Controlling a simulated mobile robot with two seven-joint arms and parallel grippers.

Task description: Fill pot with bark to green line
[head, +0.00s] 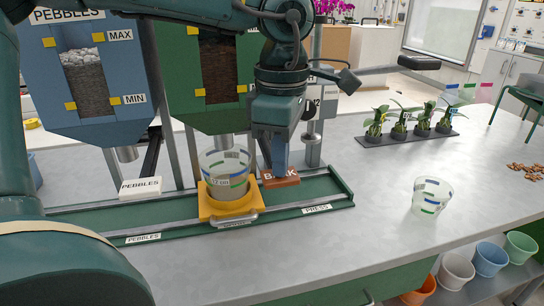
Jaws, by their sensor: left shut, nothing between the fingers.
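A clear pot (228,168) with green and blue marks sits upright in a yellow carriage (212,209) on the green rail, below the spout of the green hopper (190,78). Its lower part looks grey; I cannot tell the contents or their level against the green line. The hopper's window shows dark brown bark (219,70). My left gripper (280,167) is shut and empty, pointing down at the brown BARK paddle (291,181) just right of the pot. Its tips appear to touch the paddle, and it partly hides the lettering. My right gripper is out of view.
A blue pebble hopper (88,95) and white PEBBLES paddle (140,187) stand left. A black-handled press lever (418,63) reaches right. Another clear pot (432,196) stands on the grey bench (370,235); plants on a dark tray (380,140) stand behind it. Bench space between is clear.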

